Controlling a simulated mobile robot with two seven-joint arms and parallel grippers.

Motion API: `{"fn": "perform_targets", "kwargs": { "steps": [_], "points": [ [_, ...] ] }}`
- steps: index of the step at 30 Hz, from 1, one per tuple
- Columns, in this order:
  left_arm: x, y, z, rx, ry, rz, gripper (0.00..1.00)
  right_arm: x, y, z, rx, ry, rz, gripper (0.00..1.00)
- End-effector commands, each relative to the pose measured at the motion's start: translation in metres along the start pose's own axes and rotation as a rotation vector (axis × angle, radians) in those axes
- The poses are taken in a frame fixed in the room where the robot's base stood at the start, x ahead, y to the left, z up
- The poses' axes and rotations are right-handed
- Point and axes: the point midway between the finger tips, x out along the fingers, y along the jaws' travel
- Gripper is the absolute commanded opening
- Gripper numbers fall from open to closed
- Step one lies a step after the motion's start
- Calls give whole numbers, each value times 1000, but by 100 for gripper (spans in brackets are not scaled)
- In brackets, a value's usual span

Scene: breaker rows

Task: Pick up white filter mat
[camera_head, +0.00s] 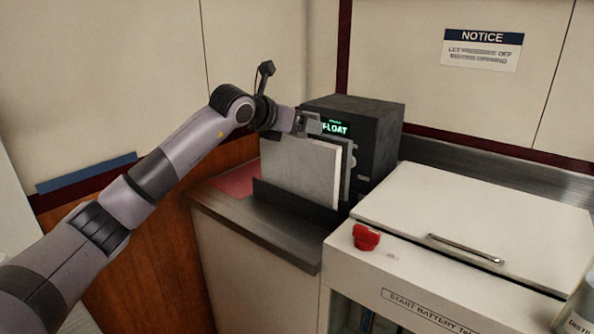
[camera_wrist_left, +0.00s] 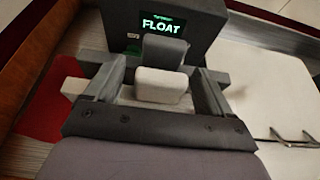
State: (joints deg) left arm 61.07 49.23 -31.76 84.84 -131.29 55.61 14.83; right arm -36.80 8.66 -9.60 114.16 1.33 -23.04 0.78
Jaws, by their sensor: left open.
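The white filter mat (camera_head: 300,168) is a flat, pale panel standing upright on edge in a dark holder (camera_head: 290,203). Its top edge shows in the left wrist view (camera_wrist_left: 161,85). A grey panel (camera_head: 347,165) stands just behind it, also visible in the left wrist view (camera_wrist_left: 164,52). My left gripper (camera_head: 308,123) is at the top edge of the panels. In the left wrist view its fingers (camera_wrist_left: 160,80) are spread to either side of the white mat's top, with gaps showing. My right gripper is not in view.
A black box (camera_head: 380,125) with a green "FLOAT" display stands close behind the panels. A white cabinet (camera_head: 470,215) with a metal handle (camera_head: 465,248) and a red knob (camera_head: 366,237) is at right. A red surface (camera_head: 238,182) lies left of the holder.

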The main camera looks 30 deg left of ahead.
Motion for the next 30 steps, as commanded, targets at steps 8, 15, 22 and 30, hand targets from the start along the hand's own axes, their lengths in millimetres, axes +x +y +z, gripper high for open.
{"fn": "perform_targets", "kwargs": {
  "steps": [8,15,22,30],
  "points": [
    [0,0,0,0,0,0,41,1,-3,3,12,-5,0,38],
    [-1,0,1,0,-2,0,4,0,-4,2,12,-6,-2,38],
    [-2,0,5,0,-3,0,4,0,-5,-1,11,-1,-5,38],
    [-15,0,37,-1,-7,-2,4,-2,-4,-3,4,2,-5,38]
  ]
}}
